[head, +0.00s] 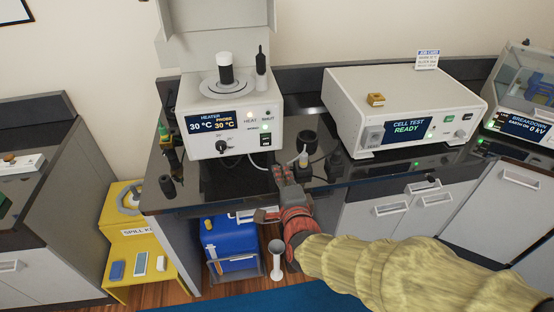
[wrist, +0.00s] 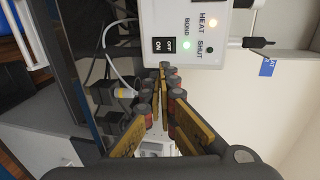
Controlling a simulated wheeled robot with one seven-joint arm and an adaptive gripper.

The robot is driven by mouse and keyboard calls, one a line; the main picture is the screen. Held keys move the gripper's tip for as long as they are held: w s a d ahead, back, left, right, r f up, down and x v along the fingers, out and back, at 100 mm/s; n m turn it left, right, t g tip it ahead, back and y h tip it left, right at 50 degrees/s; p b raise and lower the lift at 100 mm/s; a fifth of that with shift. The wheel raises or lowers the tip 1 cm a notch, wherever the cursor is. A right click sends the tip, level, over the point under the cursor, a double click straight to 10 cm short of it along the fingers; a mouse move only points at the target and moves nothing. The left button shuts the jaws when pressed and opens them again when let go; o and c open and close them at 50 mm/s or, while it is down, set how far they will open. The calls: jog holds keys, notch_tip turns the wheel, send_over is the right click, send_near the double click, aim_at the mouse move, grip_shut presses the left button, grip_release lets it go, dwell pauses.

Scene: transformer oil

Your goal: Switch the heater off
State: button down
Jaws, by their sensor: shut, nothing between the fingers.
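The heater (head: 223,148) is a pale box on the dark bench, with a display reading 30 °C and probe 30 °C. A black knob is on its front. Its black rocker switch (head: 265,139) is at the front's lower right. I cannot tell which side is pressed. My gripper (head: 281,170) is shut and empty in front of the heater, lower right of the switch. In the wrist view its fingertips (wrist: 166,72) appear just below the switch; contact cannot be told.
A dark cup-like part (head: 307,141) and cables are right of the heater. A cell test unit (head: 405,110) reading READY stands farther right. Blue and yellow containers sit below the bench at left. The bench edge runs close under my gripper.

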jog(key=b, duration=0.2)
send_near(266, 141)
jog(key=d+x, duration=0.1)
jog(key=x, duration=0.5)
jog(key=shift+w+d, duration=0.2)
jog(key=shift+w, duration=0.1)
jog(key=shift+w+b, duration=0.1)
jog(key=shift+b, duration=0.2)
jog(key=shift+w+a+r, duration=0.1)
jog(key=shift+w+r, duration=0.2)
jog(key=shift+w, duration=0.1)
jog(key=shift+b, duration=0.3)
